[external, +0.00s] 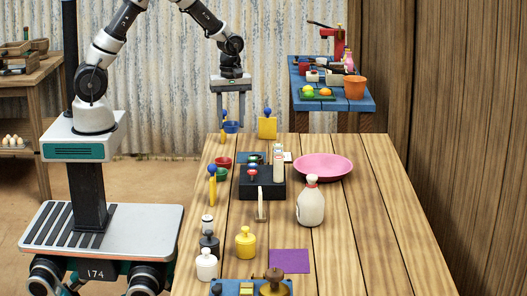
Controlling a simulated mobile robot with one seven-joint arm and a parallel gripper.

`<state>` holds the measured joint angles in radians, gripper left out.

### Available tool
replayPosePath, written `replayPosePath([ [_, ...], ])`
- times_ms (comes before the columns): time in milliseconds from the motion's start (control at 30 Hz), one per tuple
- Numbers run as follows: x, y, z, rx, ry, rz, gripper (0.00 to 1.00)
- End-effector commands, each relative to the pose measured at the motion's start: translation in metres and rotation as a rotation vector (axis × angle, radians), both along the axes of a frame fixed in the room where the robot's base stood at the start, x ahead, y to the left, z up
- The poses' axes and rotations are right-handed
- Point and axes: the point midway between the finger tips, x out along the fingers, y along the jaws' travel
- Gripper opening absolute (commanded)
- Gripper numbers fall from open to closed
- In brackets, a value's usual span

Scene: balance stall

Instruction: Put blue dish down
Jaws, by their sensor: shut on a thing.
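My gripper (232,118) hangs pointing down over the far left end of the wooden table (350,235). Its two fingers are shut on a small blue dish (232,127), which sits at the fingertips. From this view I cannot tell whether the dish touches the table or hangs just above it. A red dish (223,161) and a green dish (221,174) stand on the table nearer the camera.
A yellow block with a blue ball (267,127) stands right of my gripper. A black box (262,187), pink plate (323,166) and white bottle (311,203) stand nearer. Several small jars line the left edge. The table's right side is clear.

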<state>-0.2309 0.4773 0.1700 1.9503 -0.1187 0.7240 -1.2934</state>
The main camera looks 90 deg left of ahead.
Motion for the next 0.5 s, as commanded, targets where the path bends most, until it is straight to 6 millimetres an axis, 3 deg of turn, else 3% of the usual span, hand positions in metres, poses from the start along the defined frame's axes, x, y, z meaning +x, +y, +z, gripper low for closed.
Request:
replayPosePath([
  [33,-0.004,0.018,-0.010,0.000,0.000,0.158,0.22],
  [200,-0.016,0.060,-0.022,0.001,0.000,0.620,0.22],
  [333,-0.023,0.080,-0.027,0.002,0.000,0.847,0.22],
  [500,-0.027,0.091,-0.028,0.001,0.000,0.976,0.22],
])
